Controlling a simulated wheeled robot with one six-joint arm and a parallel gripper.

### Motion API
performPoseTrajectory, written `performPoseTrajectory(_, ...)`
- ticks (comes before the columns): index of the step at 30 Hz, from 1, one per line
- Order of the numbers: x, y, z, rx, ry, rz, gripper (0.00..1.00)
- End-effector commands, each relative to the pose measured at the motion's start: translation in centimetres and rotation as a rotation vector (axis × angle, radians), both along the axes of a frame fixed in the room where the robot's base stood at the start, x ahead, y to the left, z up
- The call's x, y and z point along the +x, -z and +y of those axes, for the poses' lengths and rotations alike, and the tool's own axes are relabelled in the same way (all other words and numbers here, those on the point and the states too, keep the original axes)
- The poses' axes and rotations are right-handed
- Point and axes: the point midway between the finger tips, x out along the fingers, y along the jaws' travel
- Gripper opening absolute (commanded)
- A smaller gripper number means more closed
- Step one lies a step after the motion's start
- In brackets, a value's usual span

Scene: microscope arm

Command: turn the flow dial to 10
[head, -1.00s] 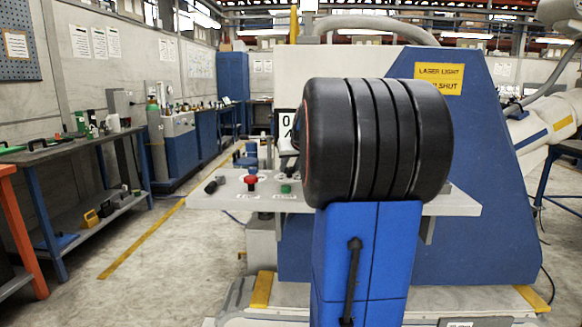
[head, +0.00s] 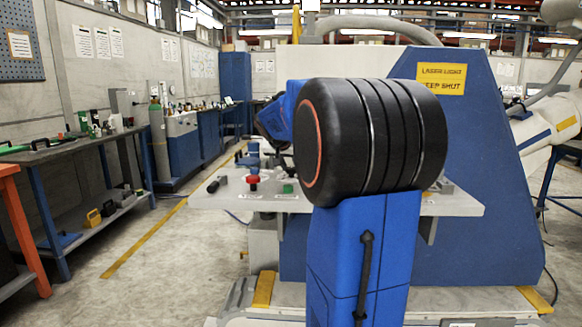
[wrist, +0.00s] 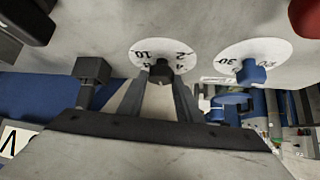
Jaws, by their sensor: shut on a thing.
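In the wrist view a white round dial plate (wrist: 150,50) carries printed numbers, among them 10, 8, 2 and 4. A dark knob (wrist: 161,71) sits at its edge nearest my gripper. My gripper (wrist: 163,80) reaches up from the bottom of that view, one finger on each side of the dark knob, shut on it. The fingers partly hide the knob and the plate's near edge, so I cannot tell which number it points to. In the head view my arm hides the dial.
Right of it in the wrist view is a second white dial plate with a blue knob (wrist: 252,73). A red part (wrist: 306,16) is at the top right. In the head view the grey panel (head: 225,202) bears a red knob (head: 252,183) and a green part (head: 287,188).

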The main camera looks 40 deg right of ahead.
Motion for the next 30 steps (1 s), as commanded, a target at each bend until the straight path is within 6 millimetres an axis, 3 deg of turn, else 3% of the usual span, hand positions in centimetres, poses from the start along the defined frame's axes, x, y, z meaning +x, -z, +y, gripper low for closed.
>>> performPoseTrajectory(30,1.4,0.2,0.1,0.001,0.893,0.002,0.09)
